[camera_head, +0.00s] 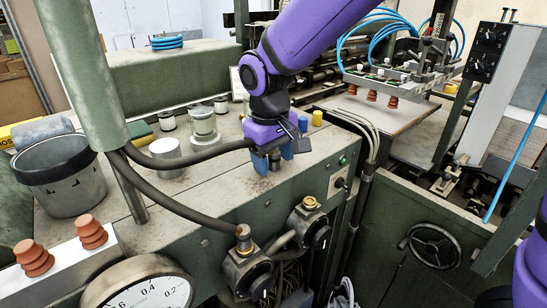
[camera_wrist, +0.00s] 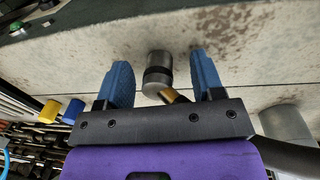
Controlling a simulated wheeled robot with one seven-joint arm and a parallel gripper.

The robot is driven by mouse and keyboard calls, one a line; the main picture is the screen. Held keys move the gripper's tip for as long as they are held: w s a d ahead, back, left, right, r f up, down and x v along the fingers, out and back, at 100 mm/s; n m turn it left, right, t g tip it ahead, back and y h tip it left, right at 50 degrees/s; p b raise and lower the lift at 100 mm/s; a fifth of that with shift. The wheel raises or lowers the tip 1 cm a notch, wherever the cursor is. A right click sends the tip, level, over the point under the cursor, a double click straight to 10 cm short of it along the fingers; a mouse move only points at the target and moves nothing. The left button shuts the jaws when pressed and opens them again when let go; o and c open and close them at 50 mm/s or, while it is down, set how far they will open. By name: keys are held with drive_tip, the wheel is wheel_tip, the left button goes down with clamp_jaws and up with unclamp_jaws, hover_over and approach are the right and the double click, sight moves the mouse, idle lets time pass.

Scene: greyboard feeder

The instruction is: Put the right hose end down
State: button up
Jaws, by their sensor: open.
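The right hose, a dark hose (camera_head: 200,158), runs from the green post and passes behind my gripper. It also shows at the lower right of the wrist view (camera_wrist: 290,158). My gripper (camera_head: 274,160) points down just above the grey machine top (camera_head: 225,185). In the wrist view its two blue fingers (camera_wrist: 160,80) stand apart. A grey metal cylinder with a black band (camera_wrist: 158,66) sits between them, with a gap on each side. A brass-coloured piece (camera_wrist: 172,95) shows beside it. The hose's join to these parts is hidden by my gripper.
A second dark hose (camera_head: 185,205) ends at a brass fitting on a valve (camera_head: 244,240). Another brass-topped valve (camera_head: 310,202) is beside it. Metal cans (camera_head: 203,122) stand left of my gripper. Yellow (camera_head: 317,118) and blue (camera_head: 303,124) caps are close on its right.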

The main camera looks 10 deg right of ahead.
drive_tip(key=r, duration=1.2)
drive_tip(key=shift+s+a, duration=0.3)
drive_tip(key=shift+a, duration=0.1)
drive_tip(key=s+d+r+m+t+y, duration=0.15)
drive_tip(key=s+d, duration=0.25)
drive_tip(key=d, duration=0.4)
drive_tip(key=s+d+r+m+t, duration=0.1)
drive_tip(key=s+d+r+m, duration=0.15)
drive_tip(key=d, duration=0.65)
drive_tip(key=s+d+f+m+t, duration=0.2)
drive_tip(key=s+d+f, duration=0.1)
drive_tip(key=s+d, duration=0.5)
drive_tip(key=shift+s+d+f+m+h, duration=0.15)
drive_tip(key=shift+s+d+m+h, duration=0.25)
drive_tip(key=shift+s, duration=1.25)
